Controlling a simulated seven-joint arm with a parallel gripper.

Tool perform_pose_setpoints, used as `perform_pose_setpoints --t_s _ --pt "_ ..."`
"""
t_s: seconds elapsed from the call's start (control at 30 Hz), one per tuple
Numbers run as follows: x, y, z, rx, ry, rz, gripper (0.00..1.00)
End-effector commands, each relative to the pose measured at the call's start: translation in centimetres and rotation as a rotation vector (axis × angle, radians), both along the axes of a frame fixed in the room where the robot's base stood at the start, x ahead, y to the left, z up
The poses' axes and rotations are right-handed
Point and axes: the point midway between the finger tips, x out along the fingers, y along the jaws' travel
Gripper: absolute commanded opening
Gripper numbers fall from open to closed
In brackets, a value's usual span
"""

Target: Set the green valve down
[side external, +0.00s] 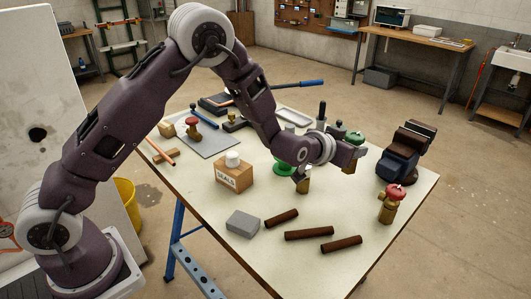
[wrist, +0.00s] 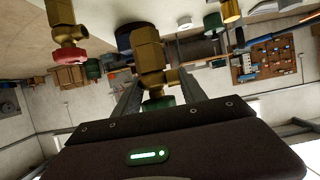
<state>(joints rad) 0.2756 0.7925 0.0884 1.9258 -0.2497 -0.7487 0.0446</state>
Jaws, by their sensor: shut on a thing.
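The green valve has a brass body and a green handwheel. It shows in the side external view (side external: 357,138) and, seen upside down, in the wrist view (wrist: 148,52). My gripper (side external: 352,152) is shut on it, with a finger on each side of the brass body just by the handwheel, as the wrist view (wrist: 160,92) shows. The valve looks upright, at the right part of the table. Its lower end is partly hidden in the side view, and I cannot tell whether it touches the tabletop.
A red-wheeled brass valve (side external: 391,203) stands near the right edge. A dark blue and brown vise (side external: 403,155) is behind it. Several rusty pipes (side external: 309,234) and a grey block (side external: 243,224) lie in front. A cardboard box (side external: 234,175) and green part (side external: 284,167) stand to the left.

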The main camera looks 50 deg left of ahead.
Motion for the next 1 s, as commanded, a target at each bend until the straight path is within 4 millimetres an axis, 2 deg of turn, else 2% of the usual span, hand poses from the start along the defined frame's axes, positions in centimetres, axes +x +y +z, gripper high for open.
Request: perform_pose_setpoints --t_s 0.17,0.27,0.37,0.47,0.5,0.6,0.7,0.83,0.93,1.0 --pt "2.2 6.3 1.6 0.002 -0.009 0.006 0.0" --pt "2.9 11.2 2.3 0.003 -0.008 0.001 0.0" --pt "2.8 17.0 2.8 0.004 -0.008 -0.004 0.0" --pt "1.6 23.4 2.9 0.005 -0.007 -0.007 0.0" --pt "0.8 25.9 2.8 0.005 -0.006 -0.009 0.0" --pt "-1.7 31.6 2.4 0.004 -0.005 -0.008 0.0" --pt "-4.4 36.0 1.8 0.003 -0.004 -0.003 0.0" --pt "-6.8 39.4 1.3 0.003 -0.004 0.002 0.0" --pt "-7.7 40.5 0.8 0.002 -0.004 0.003 0.0" --pt "-7.9 40.7 -0.6 0.0 -0.001 0.002 0.0"
